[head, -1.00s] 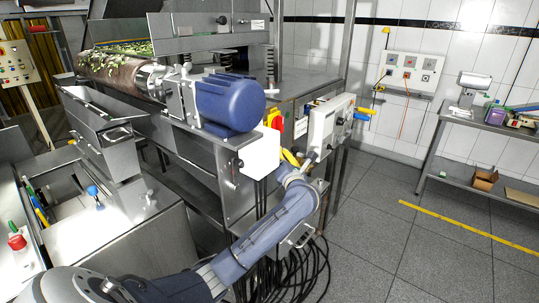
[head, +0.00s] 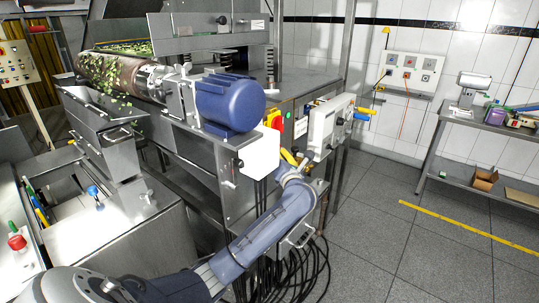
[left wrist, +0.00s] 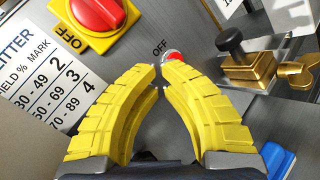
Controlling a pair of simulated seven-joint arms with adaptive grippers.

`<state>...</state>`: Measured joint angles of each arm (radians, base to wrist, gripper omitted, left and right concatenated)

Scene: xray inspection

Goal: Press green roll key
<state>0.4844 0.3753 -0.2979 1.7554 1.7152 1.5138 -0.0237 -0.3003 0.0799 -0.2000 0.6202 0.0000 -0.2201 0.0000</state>
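My left gripper (head: 292,158) reaches the side of the machine under the white box, with my arm partly hiding it. In the left wrist view its yellow fingers (left wrist: 160,72) are brought together with nothing held between them. A small red round button (left wrist: 172,55) with a pale rim sits just beyond the fingertips, beside an OFF label; contact cannot be told. I cannot make out a green roll key in the left wrist view. A small green spot (head: 289,115) shows beside the red-and-yellow switch (head: 273,120) in the head view. My right gripper is not in view.
A blue motor (head: 230,103) and leaf-covered roller (head: 110,75) stand above. Cables hang below; floor at right is clear.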

